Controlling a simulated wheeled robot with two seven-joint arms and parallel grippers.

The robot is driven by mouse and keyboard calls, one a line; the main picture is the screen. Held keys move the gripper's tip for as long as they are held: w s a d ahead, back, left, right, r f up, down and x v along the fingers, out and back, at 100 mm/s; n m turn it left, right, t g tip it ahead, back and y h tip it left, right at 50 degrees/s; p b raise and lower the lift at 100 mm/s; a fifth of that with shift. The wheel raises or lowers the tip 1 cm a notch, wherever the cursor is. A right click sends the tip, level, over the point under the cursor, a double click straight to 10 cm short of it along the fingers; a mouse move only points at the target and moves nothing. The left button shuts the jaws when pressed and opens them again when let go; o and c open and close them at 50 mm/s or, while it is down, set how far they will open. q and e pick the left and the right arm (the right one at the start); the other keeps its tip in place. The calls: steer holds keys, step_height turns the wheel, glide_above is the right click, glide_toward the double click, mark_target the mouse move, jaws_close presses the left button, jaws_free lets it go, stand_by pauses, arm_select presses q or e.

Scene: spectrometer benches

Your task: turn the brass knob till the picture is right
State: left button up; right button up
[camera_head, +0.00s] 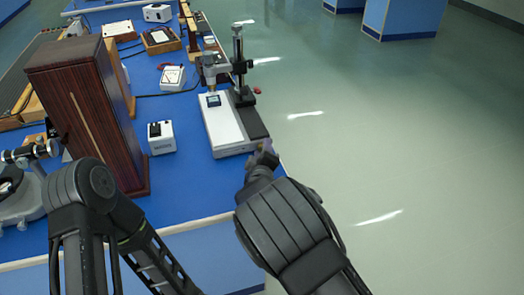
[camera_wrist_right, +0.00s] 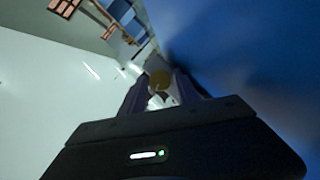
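The instrument with a white and black base (camera_head: 222,128) stands at the right edge of the blue bench, carrying a dark upright post (camera_head: 238,62). A small dark screen (camera_head: 213,101) sits on it; its picture is too small to read. My right gripper (camera_head: 264,152) is at the base's near right corner and hides the knob from the head view. In the right wrist view the round brass knob (camera_wrist_right: 160,79) shows between the two fingers of that gripper (camera_wrist_right: 161,88). The fingers are apart with the knob in the gap; whether they touch it is unclear. My left gripper is out of view.
A tall dark wooden box (camera_head: 85,110) stands on the left of the bench (camera_head: 185,195). A small white box (camera_head: 161,137) and a white meter (camera_head: 172,77) stand between it and the instrument. Open floor (camera_head: 370,130) lies to the right.

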steer(key=shift+s, duration=0.1)
steer(key=v, duration=0.7)
steer(key=shift+s+r, duration=0.1)
steer(key=shift+s, duration=0.2)
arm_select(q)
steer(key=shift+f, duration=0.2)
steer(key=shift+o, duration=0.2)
